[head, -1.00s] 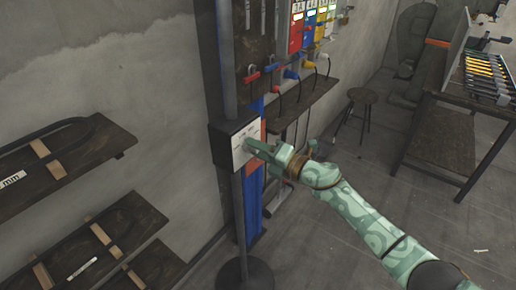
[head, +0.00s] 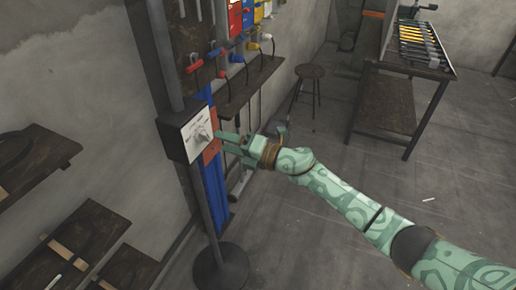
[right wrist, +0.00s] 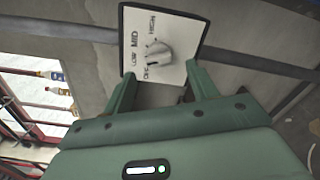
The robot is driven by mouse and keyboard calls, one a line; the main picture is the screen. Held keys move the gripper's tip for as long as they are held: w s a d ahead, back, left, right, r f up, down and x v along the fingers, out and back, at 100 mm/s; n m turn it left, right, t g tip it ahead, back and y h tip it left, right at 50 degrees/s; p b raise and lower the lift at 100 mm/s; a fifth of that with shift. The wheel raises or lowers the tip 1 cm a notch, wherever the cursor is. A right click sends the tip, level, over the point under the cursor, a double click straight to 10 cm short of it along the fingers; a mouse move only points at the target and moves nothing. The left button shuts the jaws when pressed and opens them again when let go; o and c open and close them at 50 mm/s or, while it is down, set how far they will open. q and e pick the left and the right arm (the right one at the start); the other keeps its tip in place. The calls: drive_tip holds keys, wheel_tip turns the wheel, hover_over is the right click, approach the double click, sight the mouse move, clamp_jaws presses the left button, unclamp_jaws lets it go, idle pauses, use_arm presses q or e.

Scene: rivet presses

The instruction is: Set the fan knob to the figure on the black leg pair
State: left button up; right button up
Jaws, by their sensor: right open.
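The fan knob (head: 203,132) is a pale grey dial on the white plate of a dark box (head: 177,138) fixed to a grey pole. In the right wrist view the knob (right wrist: 157,52) shows the labels OFF, LOW, MID and HIGH around it. Its dark mark appears to be at OFF. My right gripper (head: 224,143) is open and empty, just off the plate, with its fingers pointing at the knob. In the right wrist view the gripper's (right wrist: 163,80) fingertips lie either side of the knob, short of it. I cannot make out a black leg pair. My left gripper is out of view.
Coloured panels (head: 235,18) hang on the wall behind, above a dark shelf (head: 250,86) with leads. Dark wooden shelves (head: 30,160) stand at the left. A stool (head: 310,72) and a workbench (head: 385,103) stand at the back right. Much of the floor at right is clear.

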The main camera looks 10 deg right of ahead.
drive_tip(key=v, duration=1.1)
drive_tip(key=shift+p, duration=0.35)
drive_tip(key=shift+w, duration=0.1)
